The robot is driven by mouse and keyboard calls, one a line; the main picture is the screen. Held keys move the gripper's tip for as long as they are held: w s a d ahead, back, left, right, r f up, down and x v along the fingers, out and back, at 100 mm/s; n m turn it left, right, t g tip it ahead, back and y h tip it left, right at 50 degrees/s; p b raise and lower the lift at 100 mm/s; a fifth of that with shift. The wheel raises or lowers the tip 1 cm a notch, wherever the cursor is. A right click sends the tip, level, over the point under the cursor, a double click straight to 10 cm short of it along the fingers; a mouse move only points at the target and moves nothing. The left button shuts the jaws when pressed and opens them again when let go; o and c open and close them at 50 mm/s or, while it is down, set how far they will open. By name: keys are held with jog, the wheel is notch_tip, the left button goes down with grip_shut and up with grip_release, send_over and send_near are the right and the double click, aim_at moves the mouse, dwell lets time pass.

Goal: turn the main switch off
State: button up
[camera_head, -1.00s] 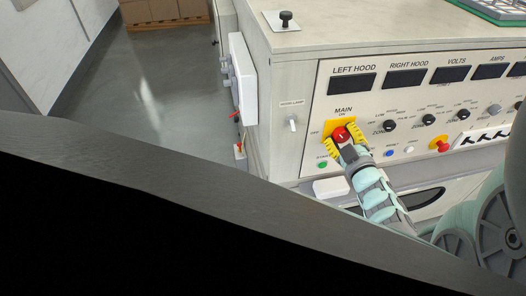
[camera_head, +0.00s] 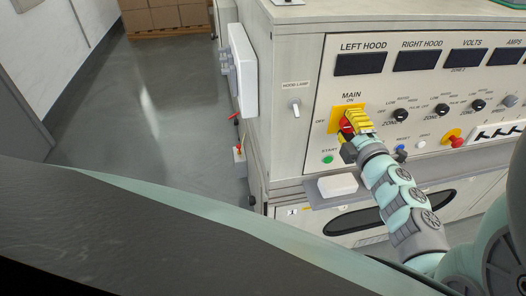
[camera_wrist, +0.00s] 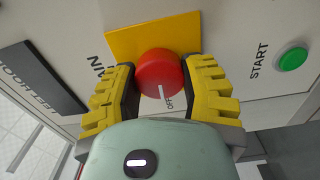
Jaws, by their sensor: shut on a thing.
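The main switch is a red round knob (camera_wrist: 160,75) on a yellow plate (camera_wrist: 150,35), and it shows partly behind the fingers in the head view (camera_head: 346,125). My gripper (camera_wrist: 162,82) is shut on the knob, with a yellow-padded finger on each side of it. In the wrist view, the white mark on the knob points towards the OFF label. In the head view, my gripper (camera_head: 352,122) is turned over the plate and hides much of the knob. The MAIN and ON labels stay readable above it.
A green START button (camera_head: 328,159) is just below the plate. A hood lamp toggle (camera_head: 295,108) is to the left. Zone knobs (camera_head: 401,115) and a red emergency button (camera_head: 455,140) are to the right. A white box (camera_head: 338,185) sits below the panel.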

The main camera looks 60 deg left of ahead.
jog(key=shift+n, duration=0.5)
jog(key=o, duration=1.2)
jog(key=v, duration=1.2)
